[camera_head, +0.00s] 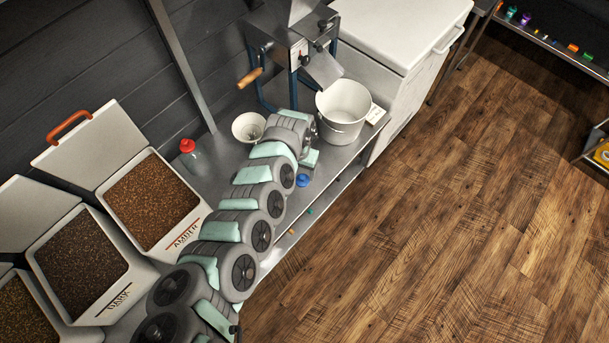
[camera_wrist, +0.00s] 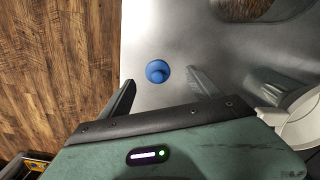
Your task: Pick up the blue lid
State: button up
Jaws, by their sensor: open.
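The small round blue lid (camera_head: 302,180) lies on the grey metal bench near its front edge, just beside the end of my arm. It also shows in the wrist view (camera_wrist: 158,71), flat on the bench, with a knob-like raised middle. My gripper (camera_wrist: 160,80) is open and empty, with one dark finger on each side of the lid's position in the picture. The lid appears a little beyond the fingertips and apart from them. In the head view my gripper (camera_head: 308,158) is mostly hidden by my own arm.
A white bucket (camera_head: 342,112) stands on the bench (camera_head: 345,155) behind the lid, below a grain mill (camera_head: 300,50). A white bowl (camera_head: 248,127) and a red-capped bottle (camera_head: 188,150) stand farther left. Grain bins (camera_head: 150,200) line the left. The bench's edge drops to the wooden floor.

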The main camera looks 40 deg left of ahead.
aim_at(303, 176)
jog(key=f+b, duration=0.1)
jog(key=f, duration=0.1)
jog(key=w+f+b, duration=0.1)
jog(key=f+b, duration=0.1)
jog(key=f, duration=0.1)
jog(key=shift+w+d+f, duration=0.15)
jog(key=shift+w+f, duration=0.05)
jog(key=shift+f, duration=0.1)
jog(key=shift+f+b, duration=0.4)
jog(key=shift+f, duration=0.05)
jog(key=shift+r, duration=0.1)
jog(key=shift+c, duration=0.3)
jog(key=c, duration=1.4)
